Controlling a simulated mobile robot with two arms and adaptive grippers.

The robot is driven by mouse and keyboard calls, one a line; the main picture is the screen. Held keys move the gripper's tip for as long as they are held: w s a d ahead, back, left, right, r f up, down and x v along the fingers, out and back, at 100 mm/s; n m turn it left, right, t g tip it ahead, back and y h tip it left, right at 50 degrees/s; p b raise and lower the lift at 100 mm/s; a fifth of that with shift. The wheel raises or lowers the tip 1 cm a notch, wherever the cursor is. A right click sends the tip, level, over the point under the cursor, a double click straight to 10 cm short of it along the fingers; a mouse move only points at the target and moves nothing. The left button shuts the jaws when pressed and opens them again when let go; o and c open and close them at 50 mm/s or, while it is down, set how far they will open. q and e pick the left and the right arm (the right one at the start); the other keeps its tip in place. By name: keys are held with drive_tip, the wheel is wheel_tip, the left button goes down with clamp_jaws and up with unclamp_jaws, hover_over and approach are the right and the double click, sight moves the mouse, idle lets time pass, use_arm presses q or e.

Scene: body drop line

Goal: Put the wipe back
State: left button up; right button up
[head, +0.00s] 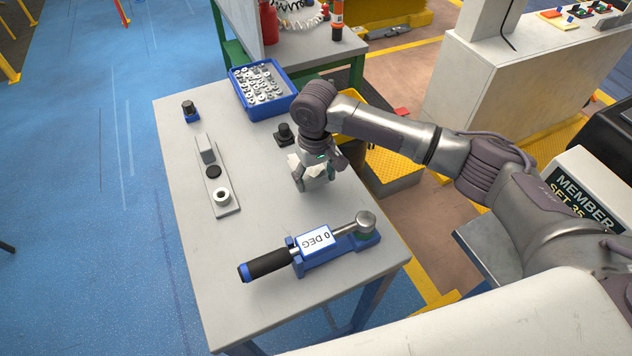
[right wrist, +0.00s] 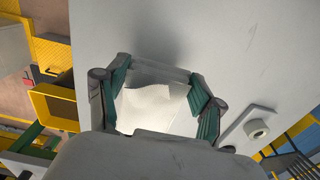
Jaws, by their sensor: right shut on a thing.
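The wipe (head: 309,174) is a crumpled white cloth. It shows over the light grey table (head: 192,279) in the head view. My right gripper (head: 315,182) is shut on the wipe. In the right wrist view the wipe (right wrist: 155,106) sits between the green-padded fingers of my right gripper (right wrist: 157,100). The tabletop lies behind it there. I cannot tell whether the wipe touches the table. My left gripper is not in view.
A torque wrench (head: 267,264) lies in a blue cradle at the table's front. A grey fixture plate (head: 217,190) lies left of the gripper. A blue bin (head: 283,104) of metal parts and a small black piece (head: 283,136) stand behind. A yellow bin (head: 350,101) is at the right edge.

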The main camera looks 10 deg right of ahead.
sight(316, 185)
wheel_tip(316, 185, down, 2)
drive_tip(key=shift+s+f+p, duration=0.15)
drive_tip(key=shift+f+p, duration=0.05)
drive_tip(key=shift+p, duration=0.1)
drive_tip(key=shift+f, duration=0.35)
drive_tip(key=shift+f, duration=0.1)
drive_tip(key=o, duration=1.1)
wheel_tip(316, 185, up, 12)
drive_tip(key=b, duration=0.2)
drive_tip(key=shift+b, duration=0.35)
